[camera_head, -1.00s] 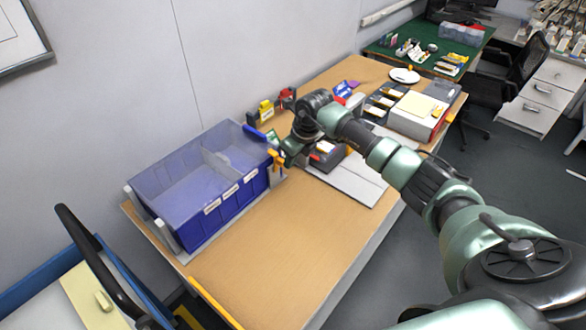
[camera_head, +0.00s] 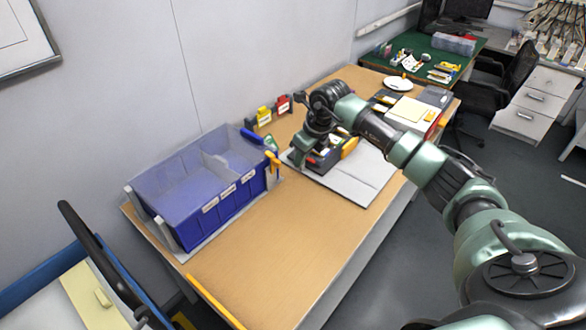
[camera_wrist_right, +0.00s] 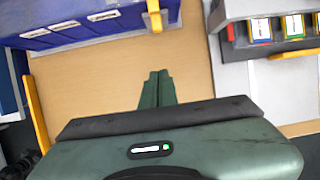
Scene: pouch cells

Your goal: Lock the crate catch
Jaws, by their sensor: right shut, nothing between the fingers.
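The blue crate (camera_head: 205,200) with a clear top and white front labels stands at the left of the table. A yellow-orange catch (camera_head: 272,160) sits at its right end; I cannot tell whether it is locked. A blue part (camera_head: 252,136) is at the crate's back right corner. In the right wrist view the crate (camera_wrist_right: 75,30) is at upper left and the yellow catch (camera_wrist_right: 154,16) at top centre. My right gripper (camera_head: 298,160) is to the right of the catch, apart from it. Its fingers (camera_wrist_right: 157,78) are together and empty. My left gripper is not visible.
A grey board with a dark tray (camera_head: 325,158) of coloured packs lies right of my gripper. Yellow and red bins (camera_head: 272,112) stand along the wall. The wooden table (camera_head: 270,240) is clear in front of the crate.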

